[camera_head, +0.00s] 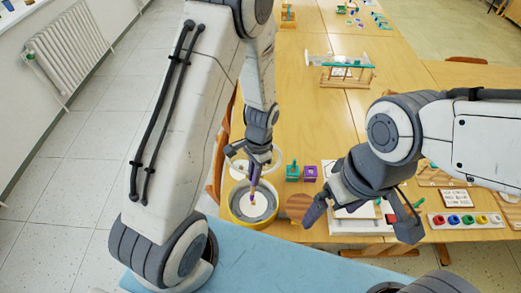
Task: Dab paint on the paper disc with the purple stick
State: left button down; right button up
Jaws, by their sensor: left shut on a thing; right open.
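The white paper disc (243,210) lies inside a round yellow-rimmed dish (233,213) near the table's front left. My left gripper (256,168) is shut on the purple stick (255,179) and holds it nearly upright, pointing down over the disc. The stick's lower end shows over the middle of the disc; I cannot tell whether it touches. My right gripper (358,222) is open and empty, low over the table's front edge to the right of the dish.
A green block (292,172) and a purple block (310,173) stand right of the dish. A round wooden piece (297,204) is near them. A strip of coloured paint pots (465,220) lies at the right. A wooden rack (340,73) stands farther back. The table's middle is clear.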

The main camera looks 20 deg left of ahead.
pick_arm(q)
jog(key=shift+w+r, duration=0.1)
jog(key=shift+w, duration=0.05)
notch_tip(320, 180, down, 2)
jog(key=shift+w+f+b, duration=0.1)
jog(key=shift+w+b, duration=0.05)
jog(key=shift+b, duration=0.85)
notch_tip(320, 180, down, 9)
jog(key=b, duration=0.7)
jog(key=shift+r, duration=0.2)
jog(key=shift+f+b, duration=0.35)
jog(key=shift+f, duration=0.2)
notch_tip(320, 180, up, 10)
jog(key=p, duration=0.9)
jog(key=shift+r, duration=0.1)
